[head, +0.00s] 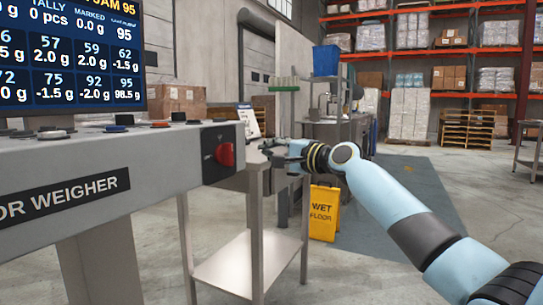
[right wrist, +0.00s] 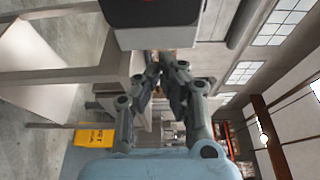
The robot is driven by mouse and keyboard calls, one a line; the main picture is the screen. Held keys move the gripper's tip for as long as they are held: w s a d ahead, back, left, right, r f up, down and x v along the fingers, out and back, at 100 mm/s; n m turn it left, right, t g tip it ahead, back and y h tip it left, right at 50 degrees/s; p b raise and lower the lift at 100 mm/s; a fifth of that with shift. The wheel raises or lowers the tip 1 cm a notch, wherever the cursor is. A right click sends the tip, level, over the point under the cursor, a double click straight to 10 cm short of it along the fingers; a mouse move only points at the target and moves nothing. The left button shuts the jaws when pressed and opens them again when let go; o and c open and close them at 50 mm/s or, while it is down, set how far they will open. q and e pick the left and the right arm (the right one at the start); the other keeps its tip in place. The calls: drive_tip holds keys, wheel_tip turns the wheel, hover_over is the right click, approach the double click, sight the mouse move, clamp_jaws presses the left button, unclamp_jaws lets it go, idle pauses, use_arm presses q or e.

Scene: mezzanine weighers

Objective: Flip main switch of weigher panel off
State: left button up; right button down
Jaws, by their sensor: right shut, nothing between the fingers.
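The weigher panel (head: 150,160) is a grey box with a sloped top at the left of the head view. Its right end carries a dark plate with a red rotary main switch (head: 225,154). My right gripper (head: 266,150) is shut and empty, just right of the switch and apart from it in the picture. In the right wrist view my fingertips (right wrist: 155,64) meet below the panel's end box (right wrist: 158,38). My left gripper is not in view.
A display screen (head: 70,60) stands above the panel's row of buttons (head: 123,119). A steel table (head: 240,262) stands below and behind my right gripper. A yellow wet floor sign (head: 323,212) is on the floor. Pallet racks (head: 430,52) stand far back.

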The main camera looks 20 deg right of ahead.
sight(226, 155)
drive_tip(key=b+x, duration=0.2)
drive_tip(key=x, duration=0.4)
drive_tip(key=shift+w+a+f, duration=0.1)
drive_tip(key=shift+w+f, duration=0.1)
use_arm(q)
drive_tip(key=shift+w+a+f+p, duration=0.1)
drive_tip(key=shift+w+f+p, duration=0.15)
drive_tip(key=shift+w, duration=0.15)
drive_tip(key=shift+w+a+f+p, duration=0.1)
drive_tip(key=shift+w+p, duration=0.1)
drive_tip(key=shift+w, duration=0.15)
use_arm(e)
drive_tip(key=shift+s+a+r, duration=0.1)
drive_tip(key=shift+s+a, duration=0.5)
drive_tip(key=shift+a, duration=0.2)
drive_tip(key=shift+s+a+r, duration=0.1)
drive_tip(key=shift+s+a, duration=0.5)
drive_tip(key=shift+a, duration=0.2)
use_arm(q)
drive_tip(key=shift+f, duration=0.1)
use_arm(e)
drive_tip(key=shift+f, duration=0.1)
